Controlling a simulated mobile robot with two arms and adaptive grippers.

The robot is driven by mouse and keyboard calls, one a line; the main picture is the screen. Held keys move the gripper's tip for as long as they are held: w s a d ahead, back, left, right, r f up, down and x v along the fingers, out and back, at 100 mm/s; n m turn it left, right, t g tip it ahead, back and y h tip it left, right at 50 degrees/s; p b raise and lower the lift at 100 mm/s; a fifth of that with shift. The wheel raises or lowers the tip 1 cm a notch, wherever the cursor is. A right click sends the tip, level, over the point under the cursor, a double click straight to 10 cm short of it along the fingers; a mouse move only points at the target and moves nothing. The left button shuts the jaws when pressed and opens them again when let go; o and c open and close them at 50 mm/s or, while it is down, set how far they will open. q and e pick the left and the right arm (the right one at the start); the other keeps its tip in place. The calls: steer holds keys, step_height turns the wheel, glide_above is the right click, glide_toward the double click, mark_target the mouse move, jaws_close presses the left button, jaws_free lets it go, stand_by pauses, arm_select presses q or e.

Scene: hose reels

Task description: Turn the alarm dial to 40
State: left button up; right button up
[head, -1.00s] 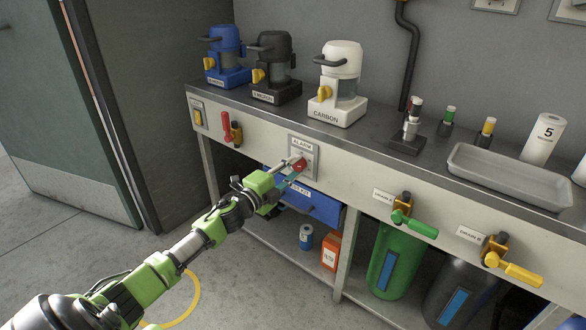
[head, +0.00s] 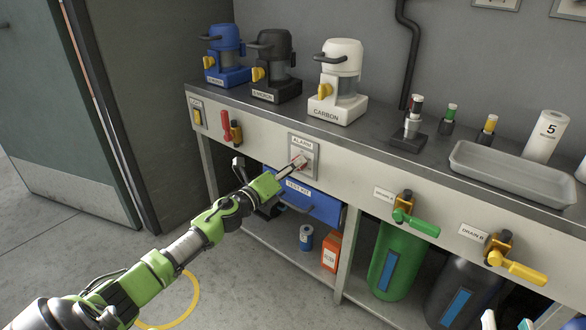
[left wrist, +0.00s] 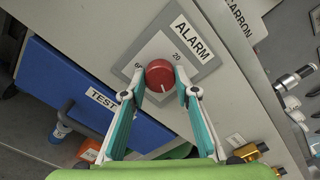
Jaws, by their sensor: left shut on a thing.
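The alarm dial is a red round knob (left wrist: 159,75) on a grey scale plate under the ALARM label; in the head view its plate (head: 311,152) is on the bench front. My left gripper (left wrist: 160,82) is shut on the knob, one fingertip on each side; it also shows in the head view (head: 299,163). In the left wrist view, 60 shows left of the knob and 20 above right; the knob's white mark points down toward my palm. I cannot read 40. Two fingertips of my right gripper (head: 507,321) show apart at the bottom right edge.
Below the dial is a blue test kit drawer (head: 318,207). A red-handled valve (head: 231,131) is left of it; green (head: 416,223) and yellow (head: 517,268) drain handles are right. Filter units, including the white carbon one (head: 338,88), stand on the bench.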

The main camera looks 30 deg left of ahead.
arm_select(q)
steer(key=shift+d+f+m, duration=0.1)
steer(key=shift+f+m, duration=0.05)
steer(key=shift+m, duration=0.35)
arm_select(e)
steer(key=shift+w+a+r+t, duration=0.1)
steer(key=shift+r+t, duration=0.2)
steer(key=shift+r, duration=0.2)
arm_select(q)
steer(key=o, duration=1.1)
steer(key=shift+s, duration=0.1)
steer(key=s+a, duration=0.1)
steer(key=s, duration=1.1)
steer(key=shift+w, duration=0.1)
